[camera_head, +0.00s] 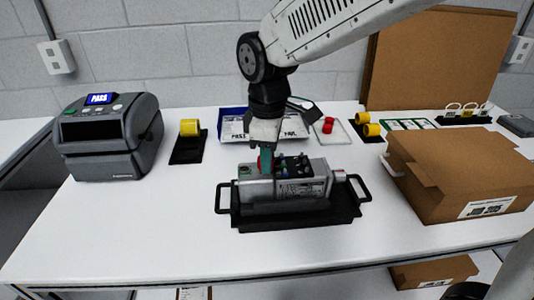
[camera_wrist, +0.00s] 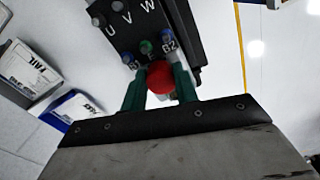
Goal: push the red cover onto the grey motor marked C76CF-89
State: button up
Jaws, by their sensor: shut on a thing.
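The grey motor (camera_head: 258,188) lies on a black tray (camera_head: 345,214) with a handle at each end. Its label (camera_head: 302,189) is too small to read. A black terminal block (camera_wrist: 135,25) shows letters U, V, W and small blue and green terminals in the wrist view. My gripper (camera_head: 266,160) has green fingers and is low over the motor's left part. In the wrist view my gripper (camera_wrist: 160,88) is shut on the red cover (camera_wrist: 161,76), close to the terminals. I cannot tell whether the cover touches the motor.
More red parts (camera_head: 328,124) lie behind the motor. A PASS bin (camera_head: 232,131) and a FAIL bin (camera_head: 294,127) stand at the back. A grey machine (camera_head: 108,140) is at left, a cardboard box (camera_head: 462,170) at right. The front of the table is clear.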

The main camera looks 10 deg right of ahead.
jog(key=shift+s+f, duration=0.1)
jog(key=shift+f, duration=0.2)
dwell(0.7)
jog(key=o, duration=1)
jog(key=shift+d+f, duration=0.1)
jog(key=shift+r, duration=2.9)
